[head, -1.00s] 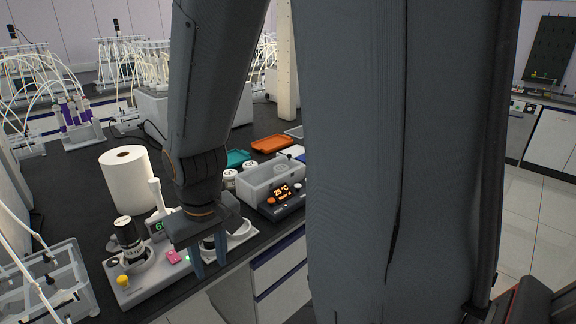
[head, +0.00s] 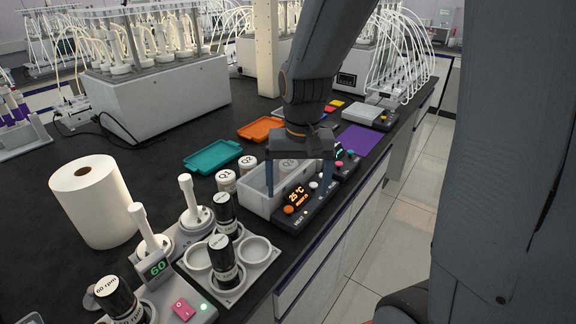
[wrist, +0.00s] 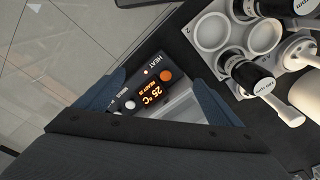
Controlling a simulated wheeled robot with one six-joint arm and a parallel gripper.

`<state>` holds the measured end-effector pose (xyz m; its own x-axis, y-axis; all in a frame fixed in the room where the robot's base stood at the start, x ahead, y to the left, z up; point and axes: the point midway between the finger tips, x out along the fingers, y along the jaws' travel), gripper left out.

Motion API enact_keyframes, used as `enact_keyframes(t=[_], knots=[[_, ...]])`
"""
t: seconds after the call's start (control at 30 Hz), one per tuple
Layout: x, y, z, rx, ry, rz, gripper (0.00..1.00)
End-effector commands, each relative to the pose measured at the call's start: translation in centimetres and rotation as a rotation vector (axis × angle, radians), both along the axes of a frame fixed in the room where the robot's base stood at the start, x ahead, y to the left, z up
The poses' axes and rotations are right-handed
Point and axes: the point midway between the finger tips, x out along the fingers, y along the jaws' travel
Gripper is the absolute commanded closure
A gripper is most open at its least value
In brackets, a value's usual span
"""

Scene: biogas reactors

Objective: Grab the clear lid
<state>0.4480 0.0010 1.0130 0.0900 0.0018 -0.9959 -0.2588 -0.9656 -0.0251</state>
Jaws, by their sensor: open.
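The clear lid is hard to make out. A pale, see-through top seems to lie on the heating bath (head: 252,197), but my gripper covers much of it. The bath is a whitish box with a black front panel (head: 306,201) reading 25 °C. My gripper (head: 298,187) hangs over the bath with its jaws open, one finger to each side of the display in the head view. In the wrist view, the panel (wrist: 150,92) and a pale strip of the bath (wrist: 181,108) show between the open fingers (wrist: 158,80). Nothing is held.
A paper roll (head: 95,205), a teal tray (head: 212,156) and an orange tray (head: 262,129) are on the black bench.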

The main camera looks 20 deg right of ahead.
Motion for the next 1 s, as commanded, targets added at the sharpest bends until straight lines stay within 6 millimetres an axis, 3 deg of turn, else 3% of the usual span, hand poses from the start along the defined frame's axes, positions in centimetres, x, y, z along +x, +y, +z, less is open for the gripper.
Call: enact_keyframes(t=[0.03, 0.2, 0.4, 0.57, 1.0], knots=[[2.8, -0.1, 0.3, 0.006, 0.009, -0.080, 0.03], [10.4, -0.5, 2.1, 0.023, 0.049, -0.374, 0.00], [15.6, -0.7, 3.5, 0.028, 0.080, -0.609, 0.00], [17.0, -0.7, 3.5, 0.028, 0.089, -0.677, 0.00], [17.2, -0.4, -0.8, 0.028, 0.092, -0.680, 0.00]])
